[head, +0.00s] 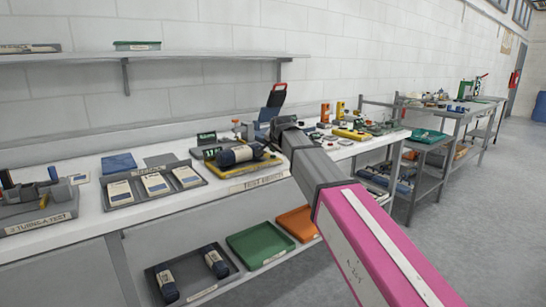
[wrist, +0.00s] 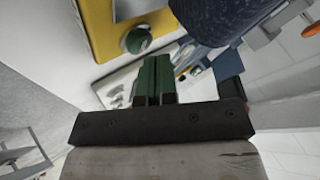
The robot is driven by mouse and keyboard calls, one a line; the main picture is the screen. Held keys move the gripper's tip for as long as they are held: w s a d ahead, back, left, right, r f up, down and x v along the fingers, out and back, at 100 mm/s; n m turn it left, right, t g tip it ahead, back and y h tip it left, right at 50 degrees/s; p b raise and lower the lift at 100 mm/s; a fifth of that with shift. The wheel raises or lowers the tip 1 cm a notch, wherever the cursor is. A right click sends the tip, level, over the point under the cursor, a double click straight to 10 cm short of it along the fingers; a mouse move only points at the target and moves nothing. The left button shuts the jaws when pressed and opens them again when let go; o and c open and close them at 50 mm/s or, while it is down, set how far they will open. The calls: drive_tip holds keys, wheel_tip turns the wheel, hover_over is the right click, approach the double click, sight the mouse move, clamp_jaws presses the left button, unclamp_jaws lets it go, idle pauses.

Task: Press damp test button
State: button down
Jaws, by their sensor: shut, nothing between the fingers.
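My gripper (wrist: 157,64) shows in the wrist view with its two green fingers together and nothing between them. Just ahead of the fingertips is a round green button (wrist: 137,40) on a yellow base (wrist: 98,28). I cannot read a label on it. A dark blue cylinder (wrist: 208,20) lies beside the button, to its right. In the head view, the yellow base (head: 226,172) with the dark blue cylinder (head: 232,156) sits on the bench marked TEST BENCH. My arm reaches in from the lower right. The button cannot be made out there, and my fingers are not clear.
A grey tray (head: 118,200) with several labelled pads stands left of the yellow base. Small dark boxes with green displays (head: 206,138) stand behind it. A red-and-black upright part (head: 275,97) stands close to my arm's end. Green (head: 258,245) and orange (head: 298,222) trays lie on the lower shelf.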

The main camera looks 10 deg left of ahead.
drive_tip(key=shift+r, duration=0.4)
drive_tip(key=shift+r, duration=2.5)
